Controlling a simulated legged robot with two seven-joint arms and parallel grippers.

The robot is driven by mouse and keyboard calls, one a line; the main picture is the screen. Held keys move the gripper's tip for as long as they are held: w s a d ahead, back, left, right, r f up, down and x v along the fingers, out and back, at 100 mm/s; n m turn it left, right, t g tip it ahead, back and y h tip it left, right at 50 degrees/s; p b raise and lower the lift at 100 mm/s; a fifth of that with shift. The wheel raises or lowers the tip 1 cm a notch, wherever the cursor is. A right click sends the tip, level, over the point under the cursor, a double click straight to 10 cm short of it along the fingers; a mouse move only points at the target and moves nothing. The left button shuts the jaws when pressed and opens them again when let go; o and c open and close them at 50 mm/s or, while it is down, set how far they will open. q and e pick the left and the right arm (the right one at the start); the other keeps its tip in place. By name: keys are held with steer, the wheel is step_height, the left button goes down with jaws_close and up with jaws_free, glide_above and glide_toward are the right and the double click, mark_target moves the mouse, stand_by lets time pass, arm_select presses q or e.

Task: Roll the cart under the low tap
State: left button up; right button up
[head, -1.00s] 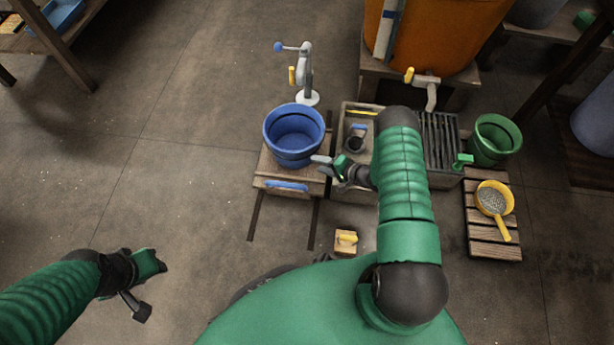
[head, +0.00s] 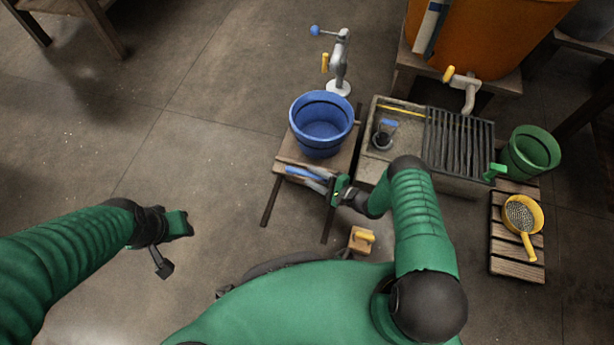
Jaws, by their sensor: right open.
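The low wooden cart (head: 282,158) stands on two dark floor rails (head: 270,203), with a blue bucket (head: 320,145) on top and a blue handle bar (head: 300,172) at its near edge. A grey standpipe tap (head: 340,62) with a yellow lever and blue ball stands behind the bucket. Another tap (head: 468,92) with a yellow lever juts from the orange barrel; I cannot tell which is the low tap. My right gripper (head: 322,184) is open at the right part of the handle, partly covering it.
A stone sink (head: 405,130) with a dark grate (head: 458,145) stands close right of the cart. A yellow-topped wooden block (head: 361,240) lies near the rails. A green bucket (head: 530,153) and a yellow strainer (head: 521,215) are farther right.

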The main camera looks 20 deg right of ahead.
steer(key=shift+b+x, duration=0.35)
steer(key=shift+x, duration=1.2)
steer(key=shift+c, duration=0.2)
jaws_close()
